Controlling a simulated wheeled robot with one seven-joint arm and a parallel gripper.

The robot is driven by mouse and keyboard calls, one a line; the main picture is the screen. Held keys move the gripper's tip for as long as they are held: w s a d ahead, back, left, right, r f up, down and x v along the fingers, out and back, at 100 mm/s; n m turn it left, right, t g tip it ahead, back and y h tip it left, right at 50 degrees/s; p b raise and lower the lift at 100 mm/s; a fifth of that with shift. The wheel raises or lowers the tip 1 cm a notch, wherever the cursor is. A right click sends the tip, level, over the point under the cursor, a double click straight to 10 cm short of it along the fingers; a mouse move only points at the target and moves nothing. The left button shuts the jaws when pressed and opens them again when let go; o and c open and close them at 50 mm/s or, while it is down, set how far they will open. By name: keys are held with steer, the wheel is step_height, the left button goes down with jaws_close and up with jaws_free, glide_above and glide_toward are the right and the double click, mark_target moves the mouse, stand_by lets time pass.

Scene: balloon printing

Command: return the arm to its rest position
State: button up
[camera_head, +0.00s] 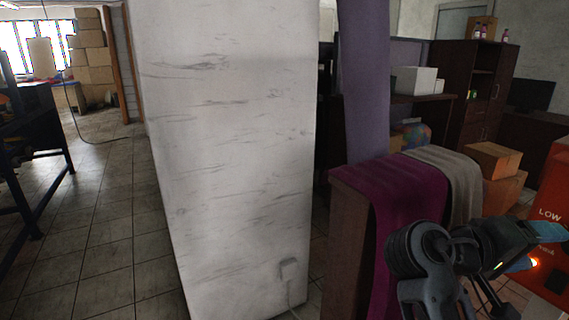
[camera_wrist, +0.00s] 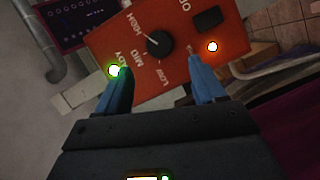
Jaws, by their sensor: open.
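My gripper (camera_wrist: 160,77) is open, its two blue fingers spread apart with nothing held between them. In the wrist view the fingers reach toward the face of a red-orange control box (camera_wrist: 178,28). A black knob (camera_wrist: 159,44) with LOW, MID and HIGH marks sits on the box, ahead of the gap between the fingers. A green light glows by the left finger and an orange light by the right. In the head view my gripper (camera_head: 540,247) is at the far right, in front of the red box (camera_head: 555,200), which is cut off by the picture edge. I cannot tell whether the fingers touch the box.
A white pillar (camera_head: 230,160) stands in the middle of the head view. A cabinet draped with purple cloth (camera_head: 405,190) and grey cloth (camera_head: 450,175) stands close to my arm. Cardboard boxes (camera_head: 492,160) lie behind it. The tiled floor (camera_head: 95,220) at left is clear.

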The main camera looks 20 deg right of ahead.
steer(key=s+a+f+n+t+y, duration=0.1)
steer(key=a+f+n+t+y, duration=0.3)
steer(key=a+f+n+t, duration=0.45)
steer(key=s+a+f+n+t+y, duration=0.2)
steer(key=a+f+n+t+y, duration=0.15)
steer(key=a+f+t, duration=0.55)
steer(key=s+a+f+m+y, duration=0.1)
steer(key=s+a+f+y, duration=0.1)
steer(key=s+a+y, duration=0.5)
steer(key=s+a+r+m+t+y, duration=0.1)
steer(key=s+a+r+m+t, duration=0.1)
steer(key=s+r, duration=0.5)
steer(key=shift+s+a+r+m, duration=0.3)
steer(key=shift+s+a+m, duration=0.3)
steer(key=shift+s+m, duration=0.55)
steer(key=shift+c, duration=0.4)
